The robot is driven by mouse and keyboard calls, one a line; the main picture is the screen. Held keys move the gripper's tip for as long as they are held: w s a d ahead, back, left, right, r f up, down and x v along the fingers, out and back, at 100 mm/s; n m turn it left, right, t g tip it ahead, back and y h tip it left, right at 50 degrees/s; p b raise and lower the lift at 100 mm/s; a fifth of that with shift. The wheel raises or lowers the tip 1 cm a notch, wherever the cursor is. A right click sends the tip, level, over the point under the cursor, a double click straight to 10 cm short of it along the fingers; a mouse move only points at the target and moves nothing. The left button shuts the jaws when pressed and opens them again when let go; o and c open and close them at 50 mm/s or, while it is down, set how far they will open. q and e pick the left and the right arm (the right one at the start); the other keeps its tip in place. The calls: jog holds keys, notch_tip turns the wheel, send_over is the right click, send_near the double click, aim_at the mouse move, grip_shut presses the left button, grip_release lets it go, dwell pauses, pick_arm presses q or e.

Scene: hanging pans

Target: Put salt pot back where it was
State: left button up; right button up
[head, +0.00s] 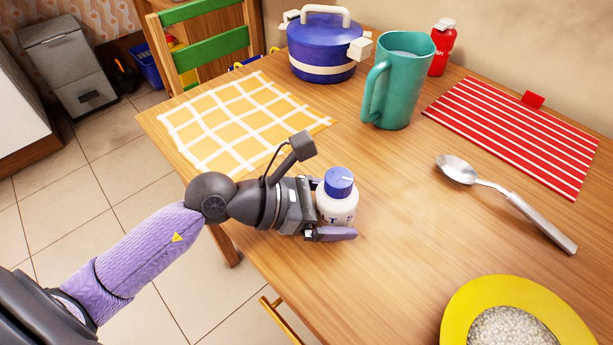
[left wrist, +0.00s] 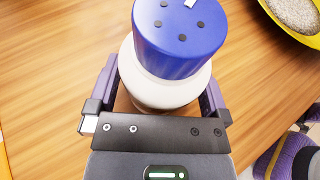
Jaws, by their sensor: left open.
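The salt pot (head: 337,201) is a white pot with a blue lid, upright on the wooden table (head: 400,270) near its front left edge. My left gripper (head: 335,208) is open with one finger on each side of the pot. In the left wrist view the pot (left wrist: 165,88) stands between the two fingers, its blue holed lid toward the camera. It is hard to tell whether either finger touches it. My right gripper is in neither view.
An orange checked mat (head: 240,125) lies behind my left gripper. A blue pot (head: 325,45), teal jug (head: 400,85), red bottle (head: 442,48) and red striped mat (head: 515,135) are at the back. A spoon (head: 500,190) and yellow bowl (head: 465,305) lie to the right.

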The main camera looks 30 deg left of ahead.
pick_arm(q)
jog(key=shift+r, duration=0.25)
jog(key=p+v, duration=0.3)
jog(key=v, duration=0.8)
jog(key=shift+a+p, duration=0.15)
jog(key=shift+p, duration=0.15)
jog(key=shift+s+a+r, duration=0.1)
jog(key=shift+s+a, duration=0.15)
